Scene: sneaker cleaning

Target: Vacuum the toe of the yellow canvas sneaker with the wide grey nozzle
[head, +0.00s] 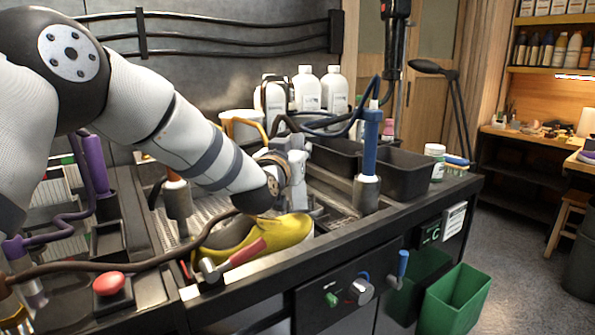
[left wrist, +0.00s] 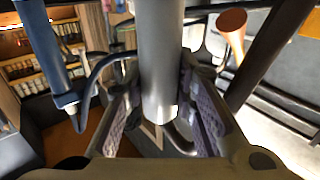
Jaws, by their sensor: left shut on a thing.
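The yellow canvas sneaker (head: 288,231) lies on the bench near its front edge, partly hidden by my left arm and a red-handled tool. My left gripper (head: 297,182) is just above and behind the sneaker, pointing away from the camera. In the left wrist view, my left gripper (left wrist: 160,118) is shut on a grey tube (left wrist: 160,60), which seems to be the grey nozzle's body. The nozzle's mouth is hard to make out, and I cannot tell whether it touches the shoe. My right gripper is not in view.
A red-handled tool (head: 234,260) lies in front of the sneaker. A brown hose (head: 120,259) runs along the bench's front. A blue tool (head: 371,140) stands in a grey holder at right. Black bins (head: 404,176) and white bottles (head: 306,90) are behind. A red button (head: 109,284) is at left.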

